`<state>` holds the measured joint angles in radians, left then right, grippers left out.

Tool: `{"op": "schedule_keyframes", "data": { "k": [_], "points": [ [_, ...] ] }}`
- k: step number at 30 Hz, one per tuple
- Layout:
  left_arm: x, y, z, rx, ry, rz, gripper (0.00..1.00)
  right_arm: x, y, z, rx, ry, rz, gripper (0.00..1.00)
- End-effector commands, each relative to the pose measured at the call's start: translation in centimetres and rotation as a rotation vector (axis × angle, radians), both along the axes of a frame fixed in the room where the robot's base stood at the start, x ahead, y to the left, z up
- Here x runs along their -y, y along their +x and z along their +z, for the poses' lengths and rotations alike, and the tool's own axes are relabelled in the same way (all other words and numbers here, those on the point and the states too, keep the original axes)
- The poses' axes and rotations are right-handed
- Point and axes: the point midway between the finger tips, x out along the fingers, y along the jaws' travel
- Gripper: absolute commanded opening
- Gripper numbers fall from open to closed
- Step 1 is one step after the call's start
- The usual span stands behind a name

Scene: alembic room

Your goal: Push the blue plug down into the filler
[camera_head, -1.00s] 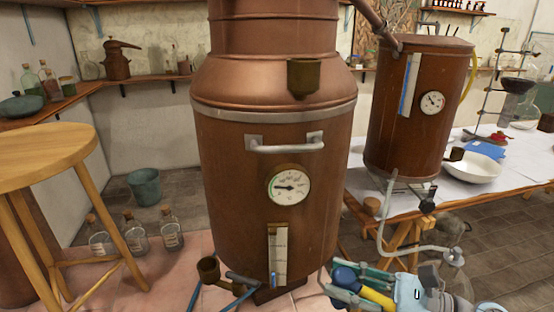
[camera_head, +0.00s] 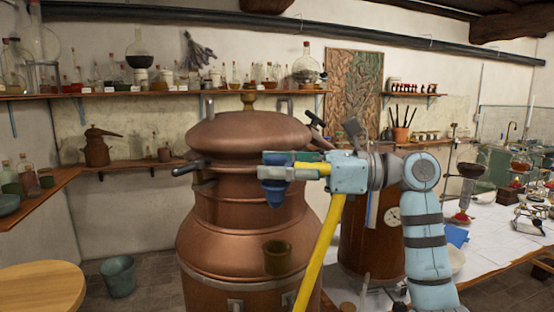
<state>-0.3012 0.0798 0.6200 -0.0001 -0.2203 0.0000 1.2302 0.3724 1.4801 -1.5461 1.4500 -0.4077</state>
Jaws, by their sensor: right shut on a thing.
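The blue plug (camera_head: 276,192) is a dark blue tapered piece, narrow end down. My right gripper (camera_head: 276,168) comes in from the right and is shut on it. It holds the plug in front of the neck of the large copper still (camera_head: 214,238). A brass cup (camera_head: 277,257) sits on the front of the still, below the plug and apart from it. A small brass fitting (camera_head: 248,101) stands on top of the still's domed lid (camera_head: 240,130). I cannot tell which of the two is the filler. My left gripper is out of view.
A dark handle (camera_head: 190,168) sticks out left of the still's neck. A smaller copper vessel (camera_head: 362,245) with a dial stands behind my right arm. Shelves of glassware (camera_head: 150,90) line the back wall. A round wooden stool (camera_head: 42,288) is at lower left.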

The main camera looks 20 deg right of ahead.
Motion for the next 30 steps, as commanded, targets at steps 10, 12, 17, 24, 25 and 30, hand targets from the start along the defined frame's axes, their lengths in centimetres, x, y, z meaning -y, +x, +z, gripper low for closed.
{"op": "schedule_keyframes", "data": {
  "k": [10,12,17,24,25,30],
  "points": [
    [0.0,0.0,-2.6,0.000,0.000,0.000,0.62,0.0,0.3,-4.3,0.003,0.001,0.005,0.00],
    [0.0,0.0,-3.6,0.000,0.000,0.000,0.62,0.0,0.3,-5.3,0.003,0.002,0.005,0.00],
    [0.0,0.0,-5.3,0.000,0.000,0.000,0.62,0.0,0.3,-7.0,0.003,0.002,0.004,0.00],
    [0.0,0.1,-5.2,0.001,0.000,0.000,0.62,0.0,0.3,-7.0,0.003,0.002,0.004,0.00],
    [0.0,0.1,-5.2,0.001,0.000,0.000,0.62,0.0,0.3,-6.9,0.003,0.002,0.004,0.00],
    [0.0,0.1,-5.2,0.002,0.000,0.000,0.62,0.0,0.3,-6.9,0.003,0.002,0.004,0.00]
  ]
}}
